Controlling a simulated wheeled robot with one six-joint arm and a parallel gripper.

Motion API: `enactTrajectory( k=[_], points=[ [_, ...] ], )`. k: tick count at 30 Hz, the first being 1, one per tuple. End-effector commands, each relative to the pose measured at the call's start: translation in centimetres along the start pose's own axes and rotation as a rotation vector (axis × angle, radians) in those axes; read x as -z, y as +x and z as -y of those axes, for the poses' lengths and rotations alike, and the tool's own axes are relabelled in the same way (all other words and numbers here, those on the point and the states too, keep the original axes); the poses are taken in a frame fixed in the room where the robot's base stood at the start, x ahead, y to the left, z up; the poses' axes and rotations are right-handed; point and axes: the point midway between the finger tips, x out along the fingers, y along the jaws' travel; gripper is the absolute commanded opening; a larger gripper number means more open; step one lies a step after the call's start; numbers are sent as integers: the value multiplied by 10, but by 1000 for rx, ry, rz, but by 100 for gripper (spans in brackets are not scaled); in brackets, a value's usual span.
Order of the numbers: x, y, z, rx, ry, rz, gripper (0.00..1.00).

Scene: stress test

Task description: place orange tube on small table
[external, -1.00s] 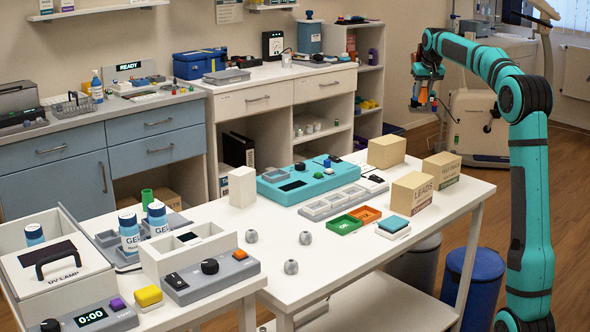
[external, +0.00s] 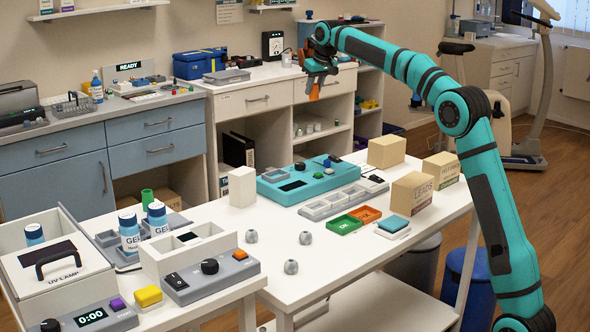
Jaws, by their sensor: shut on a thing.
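My gripper (external: 314,76) is high at the upper middle of the external view, in front of the white back counter, pointing down. It is shut on the orange tube (external: 315,91), which hangs roughly upright below it in the air. The tube is small in the picture and its upper part is hidden by the jaws. Below and nearer is a white table (external: 345,262); I cannot tell whether it is the small table that is meant.
The white table holds a teal device (external: 275,190), a grey compartment tray (external: 318,208), green (external: 342,224) and orange (external: 366,214) trays, and cardboard boxes (external: 413,192). Its front part has bare room around small grey knobs (external: 291,267). A white block (external: 242,186) stands upright at its left.

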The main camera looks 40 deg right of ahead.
Motion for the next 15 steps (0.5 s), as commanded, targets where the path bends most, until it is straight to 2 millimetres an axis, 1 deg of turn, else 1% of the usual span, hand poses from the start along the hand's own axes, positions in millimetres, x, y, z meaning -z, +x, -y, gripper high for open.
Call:
enactTrajectory(
  k=[1, 5, 6, 8, 9, 14, 15],
  points=[
    [5, 2, 22, 9, -22, -1, 3],
    [14, 6, 73, 29, -70, -1, 3],
    [16, 7, 89, 36, -86, 0, 3],
    [19, 8, 113, 45, -108, 0, 3],
    [20, 8, 129, 51, -123, -1, 3],
    [23, 10, 193, 75, -182, 0, 3],
    [23, 10, 209, 81, -197, 0, 3]
  ],
)
